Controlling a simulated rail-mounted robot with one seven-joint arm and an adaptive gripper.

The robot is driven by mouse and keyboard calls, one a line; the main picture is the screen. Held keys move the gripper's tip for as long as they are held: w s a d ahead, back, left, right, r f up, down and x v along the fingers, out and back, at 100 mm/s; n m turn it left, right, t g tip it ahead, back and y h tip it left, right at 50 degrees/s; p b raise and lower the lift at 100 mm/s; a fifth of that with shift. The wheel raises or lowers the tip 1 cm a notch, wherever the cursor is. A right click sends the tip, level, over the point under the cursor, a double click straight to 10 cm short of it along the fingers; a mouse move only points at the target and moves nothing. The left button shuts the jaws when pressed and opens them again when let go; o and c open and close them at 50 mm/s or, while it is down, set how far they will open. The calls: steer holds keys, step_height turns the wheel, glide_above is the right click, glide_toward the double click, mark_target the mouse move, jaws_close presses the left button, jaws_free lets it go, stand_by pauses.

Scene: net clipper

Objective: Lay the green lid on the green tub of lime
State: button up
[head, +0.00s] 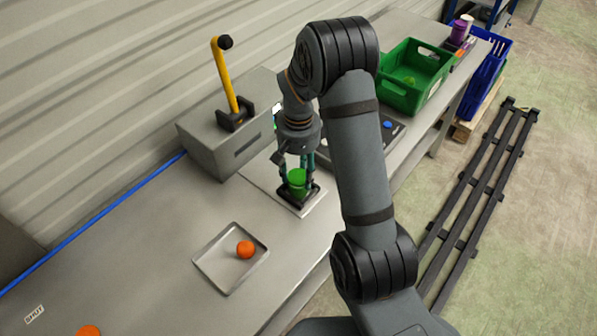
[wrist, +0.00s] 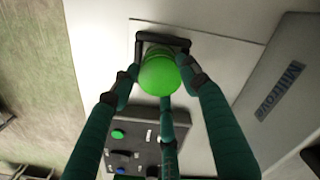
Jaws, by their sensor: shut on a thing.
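The green lid (wrist: 160,76) shows as a bright green disc between my fingers in the wrist view. My gripper (head: 297,181) is shut on it, pointing down. The green tub of lime (wrist: 157,50) shows partly behind the lid, within a black U-shaped holder (wrist: 147,38). In the head view my fingers partly hide the green lid and tub, which look like one green shape (head: 298,177). The lid is over the tub, but I cannot tell whether they touch or how squarely they line up. The tub's contents are hidden.
A grey box with a yellow lever (head: 226,75) stands left of my gripper. A control panel (wrist: 140,135) with coloured buttons lies close by. A shallow tray (head: 217,264) holds an orange ball (head: 245,249). A green crate (head: 399,97) stands farther back. The bench is clear around the tray.

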steer(key=o, duration=0.9)
steer(key=shift+r, duration=0.1)
step_height(320, 180, up, 12)
steer(key=shift+f, duration=0.1)
stand_by(0.6)
step_height(320, 180, down, 12)
stand_by(0.6)
